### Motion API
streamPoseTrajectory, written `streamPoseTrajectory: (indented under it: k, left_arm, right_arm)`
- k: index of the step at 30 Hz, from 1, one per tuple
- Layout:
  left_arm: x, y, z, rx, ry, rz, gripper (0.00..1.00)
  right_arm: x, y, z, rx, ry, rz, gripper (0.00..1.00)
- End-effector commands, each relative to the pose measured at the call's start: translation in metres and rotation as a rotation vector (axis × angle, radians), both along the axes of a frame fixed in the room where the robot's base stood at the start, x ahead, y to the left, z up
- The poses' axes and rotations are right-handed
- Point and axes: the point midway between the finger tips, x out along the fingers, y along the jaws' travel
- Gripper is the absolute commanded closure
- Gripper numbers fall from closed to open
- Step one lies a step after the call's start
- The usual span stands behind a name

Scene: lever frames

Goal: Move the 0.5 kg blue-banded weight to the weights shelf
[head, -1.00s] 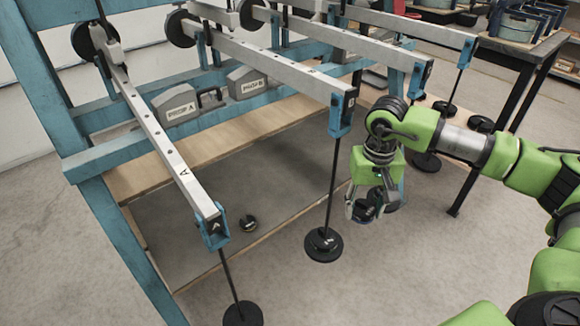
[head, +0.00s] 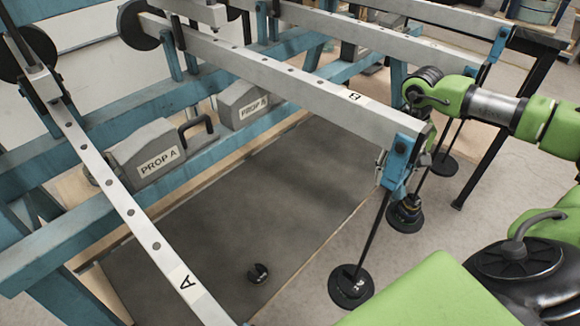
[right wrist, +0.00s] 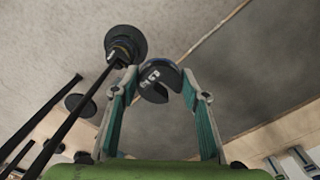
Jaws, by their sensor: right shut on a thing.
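My right gripper (right wrist: 160,75) is shut on a dark slotted weight (right wrist: 155,92) with pale lettering, held between its teal-sided fingers in the right wrist view. I cannot make out a blue band on it. In the head view this gripper is mostly hidden behind the blue end bracket of beam B (head: 312,68). My left gripper is out of view. I cannot identify the weights shelf.
Beam A (head: 125,205) crosses the left side. A hanger disc (head: 350,287) hangs below beam B. A small dark weight (head: 258,273) lies on the dark panel (head: 225,245). PROP A (head: 155,155) stands behind. Black table legs (head: 485,160) stand at right.

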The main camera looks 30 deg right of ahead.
Motion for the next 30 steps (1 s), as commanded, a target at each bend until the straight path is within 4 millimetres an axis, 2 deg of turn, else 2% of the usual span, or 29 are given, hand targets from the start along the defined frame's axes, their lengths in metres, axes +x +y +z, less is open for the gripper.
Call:
streamPoseTrajectory:
  k: [5,14,16,21,30]
  left_arm:
    - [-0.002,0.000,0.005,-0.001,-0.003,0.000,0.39]
    - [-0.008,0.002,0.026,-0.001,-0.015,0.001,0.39]
    - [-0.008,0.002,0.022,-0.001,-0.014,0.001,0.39]
    - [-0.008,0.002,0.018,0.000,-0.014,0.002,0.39]
    - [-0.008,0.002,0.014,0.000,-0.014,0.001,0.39]
  right_arm:
    - [0.017,0.019,-0.010,0.005,-0.006,0.005,1.00]
    - [0.063,0.071,-0.042,0.005,-0.005,0.003,1.00]
    - [0.069,0.078,-0.059,0.004,-0.001,0.002,1.00]
    - [0.082,0.092,-0.082,0.002,-0.002,0.001,1.00]
    - [0.091,0.103,-0.099,0.002,-0.003,0.000,1.00]
